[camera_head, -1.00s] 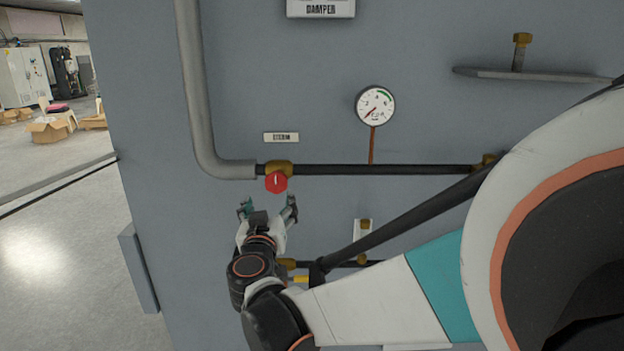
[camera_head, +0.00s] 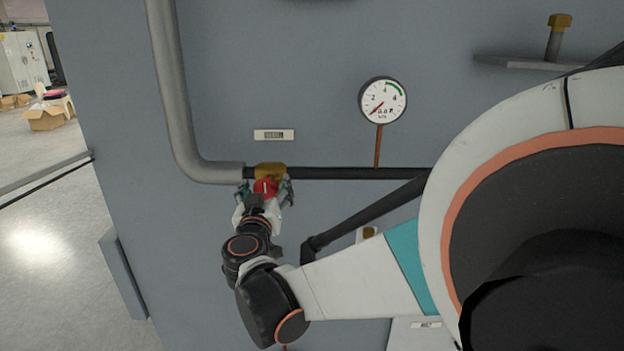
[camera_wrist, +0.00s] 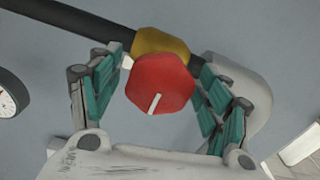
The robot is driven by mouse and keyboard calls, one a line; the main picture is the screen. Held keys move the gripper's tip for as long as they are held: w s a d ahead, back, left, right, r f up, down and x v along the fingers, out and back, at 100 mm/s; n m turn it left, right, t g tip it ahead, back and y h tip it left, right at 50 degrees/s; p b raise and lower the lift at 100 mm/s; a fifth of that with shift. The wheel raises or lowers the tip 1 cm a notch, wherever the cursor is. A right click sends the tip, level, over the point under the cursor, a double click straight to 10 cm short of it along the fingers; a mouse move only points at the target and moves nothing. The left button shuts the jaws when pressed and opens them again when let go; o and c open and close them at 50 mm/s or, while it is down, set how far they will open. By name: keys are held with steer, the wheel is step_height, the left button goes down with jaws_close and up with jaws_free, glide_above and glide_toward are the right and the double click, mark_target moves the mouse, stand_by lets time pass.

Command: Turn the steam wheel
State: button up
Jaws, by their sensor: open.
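The steam wheel is a red knob with a white line (camera_head: 265,187), set on a brass fitting (camera_head: 270,171) on the dark pipe. In the wrist view the red wheel (camera_wrist: 160,83) sits between the two teal-padded fingers of my gripper (camera_wrist: 155,92). My gripper (camera_head: 264,192) is open around the wheel, with one finger on each side. The brass fitting (camera_wrist: 162,43) shows behind the wheel.
A small label plate (camera_head: 273,135) is above the wheel. A round pressure gauge (camera_head: 382,99) stands on a stem to the right. A thick grey pipe (camera_head: 170,100) runs down the left. A bracket with a brass-topped bolt (camera_head: 555,38) is at upper right.

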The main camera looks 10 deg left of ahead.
steer(key=c, duration=1.1)
steer(key=shift+n, duration=0.3)
